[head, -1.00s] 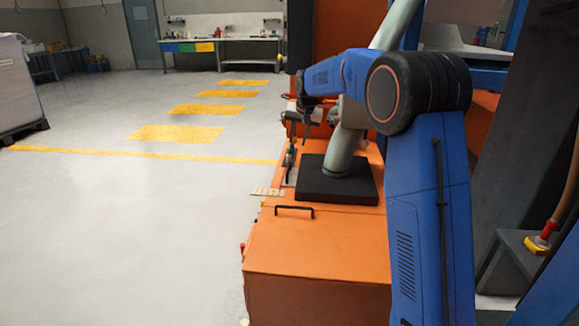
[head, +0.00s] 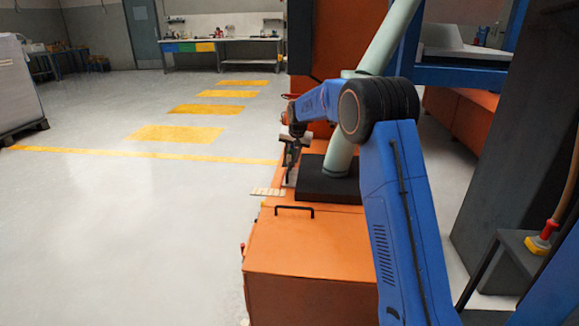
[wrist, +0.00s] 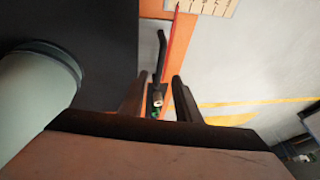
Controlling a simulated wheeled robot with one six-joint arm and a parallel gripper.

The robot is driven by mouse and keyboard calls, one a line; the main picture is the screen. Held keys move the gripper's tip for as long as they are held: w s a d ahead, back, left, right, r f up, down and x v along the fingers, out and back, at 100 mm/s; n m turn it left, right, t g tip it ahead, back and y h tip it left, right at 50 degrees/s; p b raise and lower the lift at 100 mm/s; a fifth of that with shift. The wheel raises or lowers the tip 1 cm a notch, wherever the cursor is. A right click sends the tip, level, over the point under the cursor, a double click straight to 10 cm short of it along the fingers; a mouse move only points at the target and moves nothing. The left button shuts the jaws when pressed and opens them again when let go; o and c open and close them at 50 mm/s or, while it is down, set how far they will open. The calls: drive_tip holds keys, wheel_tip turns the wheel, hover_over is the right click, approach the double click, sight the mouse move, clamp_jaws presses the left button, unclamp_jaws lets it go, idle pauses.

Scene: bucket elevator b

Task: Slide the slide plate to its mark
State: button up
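My gripper (wrist: 158,92) points down at the left edge of the orange housing, its two dark fingers apart. Between and beyond them in the wrist view are a dark handle (wrist: 161,50) and a small bolt-like fitting with a green spot (wrist: 157,98). These seem to belong to the slide plate, whose outline I cannot make out. A cream scale strip (wrist: 208,5) with tick marks lies beyond, beside a red line (wrist: 175,40). In the head view my gripper (head: 292,152) is over the housing edge, and the scale strip (head: 268,191) sticks out to the left.
The orange housing (head: 310,255) carries a black base (head: 328,188) with a pale green pipe (head: 341,150), close right of my gripper. A black grab handle (head: 295,208) stands on the housing's near part. Open grey floor (head: 130,220) lies to the left.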

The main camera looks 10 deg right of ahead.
sight(289, 169)
drive_tip(key=shift+x, duration=3.2)
drive_tip(key=shift+c, duration=0.2)
clamp_jaws()
drive_tip(key=shift+a, duration=0.1)
